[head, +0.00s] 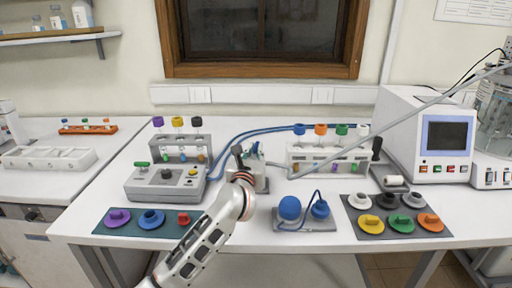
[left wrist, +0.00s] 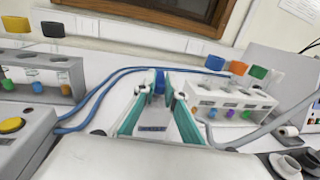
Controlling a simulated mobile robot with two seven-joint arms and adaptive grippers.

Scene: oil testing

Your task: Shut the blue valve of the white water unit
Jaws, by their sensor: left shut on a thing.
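The white water unit (head: 262,182) stands mid-table, with blue hoses running to it; my left arm covers its left part in the head view. My left gripper (head: 240,155) is over the unit. In the left wrist view, the teal fingers of my left gripper (left wrist: 160,84) close around the blue valve (left wrist: 159,82), one on each side. The valve is hidden behind the gripper in the head view, and I cannot tell its turn angle. My right gripper is not in view.
A grey control box (head: 166,184) stands left of the unit, and a white rack with coloured-top pieces (head: 327,167) stands to its right. In front are a teal mat (head: 133,230), a blue bulb pump (head: 290,208) and a grey mat (head: 375,233) with coloured caps. A white analyser (head: 410,150) is at right.

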